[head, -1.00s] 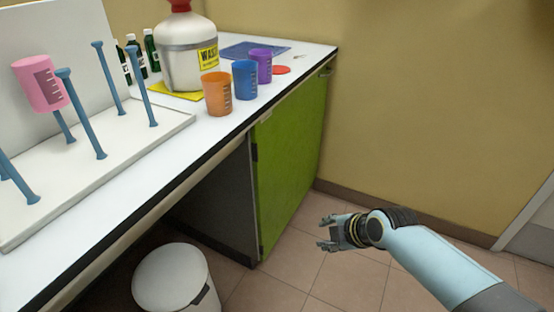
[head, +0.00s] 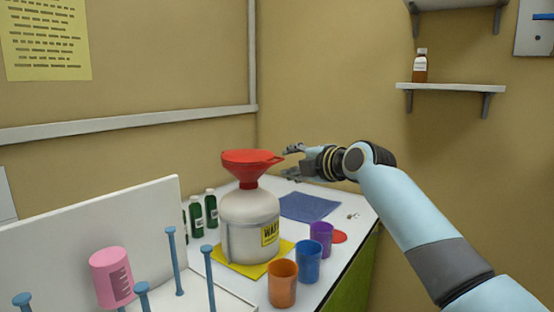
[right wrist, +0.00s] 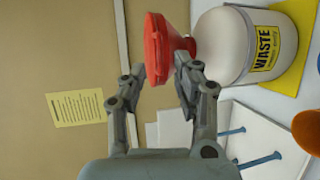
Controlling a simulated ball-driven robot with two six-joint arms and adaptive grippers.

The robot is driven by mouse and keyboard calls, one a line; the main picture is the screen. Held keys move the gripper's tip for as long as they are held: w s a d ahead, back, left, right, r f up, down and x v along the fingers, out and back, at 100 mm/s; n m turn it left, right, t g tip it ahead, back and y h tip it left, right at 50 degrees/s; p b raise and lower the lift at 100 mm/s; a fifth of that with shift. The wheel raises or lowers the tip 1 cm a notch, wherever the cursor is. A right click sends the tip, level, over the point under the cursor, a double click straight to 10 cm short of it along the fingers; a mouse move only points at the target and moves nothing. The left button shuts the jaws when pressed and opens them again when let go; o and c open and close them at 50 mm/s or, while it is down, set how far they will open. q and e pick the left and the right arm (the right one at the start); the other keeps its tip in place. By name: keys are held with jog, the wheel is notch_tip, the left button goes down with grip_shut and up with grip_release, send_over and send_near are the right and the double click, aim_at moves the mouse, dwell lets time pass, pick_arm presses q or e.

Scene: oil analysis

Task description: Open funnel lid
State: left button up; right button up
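The red funnel (head: 248,172) has its lid (head: 250,156) down on top and sits on the neck of the white waste jug (head: 250,220). A small tab on the lid points right, toward my right gripper (head: 290,161). That gripper is open and empty beside the tab, with its fingers spread. In the right wrist view the red funnel (right wrist: 178,42) and its lid (right wrist: 155,50) are just ahead of the open fingers (right wrist: 160,66). One finger overlaps the funnel in the picture; I cannot tell if they touch. My left gripper is not in view.
The jug stands on a yellow mat (head: 232,266). Orange (head: 283,284), blue (head: 308,263) and purple (head: 321,238) cups stand in front of it. Green bottles (head: 210,209) stand left. A rack holds a pink cup (head: 112,278). A blue mat (head: 308,207) lies behind.

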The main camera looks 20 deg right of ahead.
aim_at(280, 161)
jog(key=x, duration=0.5)
jog(key=shift+w, duration=0.1)
jog(key=shift+w+a+f, duration=0.1)
jog(key=shift+w, duration=0.3)
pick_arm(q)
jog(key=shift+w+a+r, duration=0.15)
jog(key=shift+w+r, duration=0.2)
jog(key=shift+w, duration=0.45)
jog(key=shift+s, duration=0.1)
pick_arm(e)
grip_shut()
